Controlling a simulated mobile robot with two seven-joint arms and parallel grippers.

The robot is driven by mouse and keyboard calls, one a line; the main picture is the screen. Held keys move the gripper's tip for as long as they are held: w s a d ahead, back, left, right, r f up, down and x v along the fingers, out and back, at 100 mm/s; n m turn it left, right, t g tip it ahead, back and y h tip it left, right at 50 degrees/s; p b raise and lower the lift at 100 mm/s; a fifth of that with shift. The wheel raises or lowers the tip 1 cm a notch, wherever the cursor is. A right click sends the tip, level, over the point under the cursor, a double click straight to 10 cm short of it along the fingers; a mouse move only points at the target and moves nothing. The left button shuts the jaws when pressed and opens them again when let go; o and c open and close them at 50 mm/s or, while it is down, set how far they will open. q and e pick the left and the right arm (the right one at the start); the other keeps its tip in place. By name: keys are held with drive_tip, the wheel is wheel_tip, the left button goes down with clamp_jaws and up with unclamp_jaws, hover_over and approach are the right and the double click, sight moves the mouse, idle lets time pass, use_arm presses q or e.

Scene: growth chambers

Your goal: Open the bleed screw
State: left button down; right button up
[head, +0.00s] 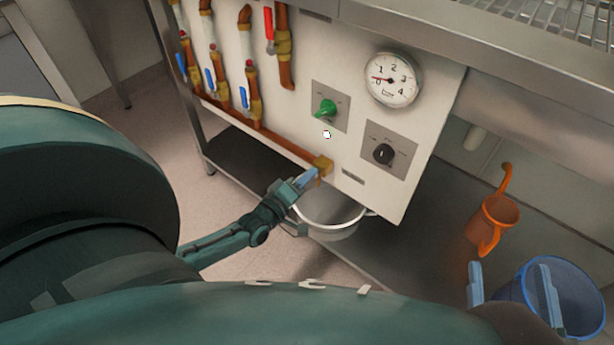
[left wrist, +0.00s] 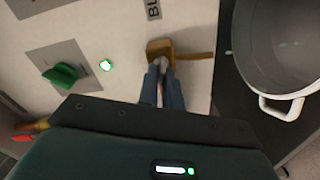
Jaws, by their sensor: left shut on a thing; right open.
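The bleed screw (left wrist: 162,62) is a small light-coloured part on the brass block (left wrist: 159,46) in the left wrist view, mostly hidden between my fingers. In the head view this block (head: 322,164) ends the copper pipe low on the white panel. My left gripper (head: 309,177) is at the block, its fingers shut on the screw; they also show in the left wrist view (left wrist: 162,72). A thin brass spout (left wrist: 195,56) leaves the block. My right gripper (head: 512,292) is open and empty at the lower right, in front of a blue bucket.
A white pot (head: 333,221) stands below the block. The panel carries a gauge (head: 392,80), a green knob (head: 326,110), a black knob (head: 383,153) and several lever valves. An orange jug (head: 492,222) and the blue bucket (head: 588,295) are at right.

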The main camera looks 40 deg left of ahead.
use_arm(q)
drive_tip(key=shift+n, duration=0.5)
use_arm(e)
drive_tip(key=shift+a+r, duration=0.1)
drive_tip(key=shift+r, duration=0.1)
use_arm(q)
drive_tip(key=c, duration=1.6)
unclamp_jaws()
drive_tip(key=shift+s, duration=0.1)
drive_tip(key=s+p, duration=0.1)
drive_tip(key=s, duration=0.3)
drive_tip(key=s+p, duration=0.1)
drive_tip(key=s, duration=0.3)
drive_tip(key=s+a+p, duration=0.1)
drive_tip(key=s, duration=0.4)
use_arm(e)
drive_tip(key=shift+s+d+n, duration=0.2)
drive_tip(key=shift+d+n, duration=0.1)
